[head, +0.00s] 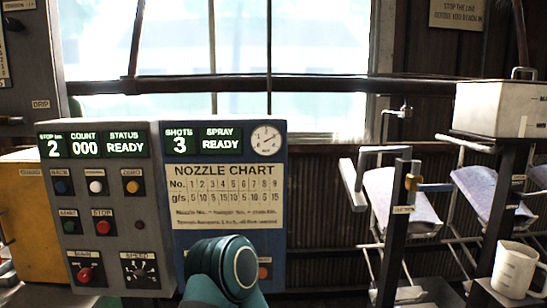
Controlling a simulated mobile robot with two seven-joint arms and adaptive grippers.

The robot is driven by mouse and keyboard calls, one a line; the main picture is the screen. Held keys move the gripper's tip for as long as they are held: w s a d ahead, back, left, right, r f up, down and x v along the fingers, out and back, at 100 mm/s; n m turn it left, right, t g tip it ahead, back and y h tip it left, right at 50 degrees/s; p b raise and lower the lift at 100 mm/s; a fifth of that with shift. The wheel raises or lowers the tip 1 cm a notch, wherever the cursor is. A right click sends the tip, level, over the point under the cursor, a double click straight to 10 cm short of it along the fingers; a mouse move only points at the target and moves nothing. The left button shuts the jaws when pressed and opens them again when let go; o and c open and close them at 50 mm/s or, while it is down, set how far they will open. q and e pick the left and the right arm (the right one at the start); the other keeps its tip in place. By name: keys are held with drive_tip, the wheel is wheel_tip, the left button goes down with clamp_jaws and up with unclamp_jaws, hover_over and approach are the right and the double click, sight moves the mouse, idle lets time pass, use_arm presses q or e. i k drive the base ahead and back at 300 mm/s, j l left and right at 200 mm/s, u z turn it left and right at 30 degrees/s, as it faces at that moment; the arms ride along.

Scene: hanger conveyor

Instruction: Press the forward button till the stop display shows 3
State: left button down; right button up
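The grey control panel (125,235) stands at the left. Its stop display (53,146) shows 2; beside it the count display (85,146) reads 000 and the status display (125,144) reads READY. A red stop button (103,227) is lower. One of my teal arm links covers the lower part of the blue panel. Neither gripper shows.
The blue panel (273,255) with a nozzle chart (228,196) adjoins on the right; its shots display (180,144) shows 3. A main knob (85,274) and speed dial (140,270) sit low. Right are hanger frames, a white box (490,108) and a mug (514,268).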

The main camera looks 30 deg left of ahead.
sight(96, 186)
drive_tip(key=u, duration=2.05)
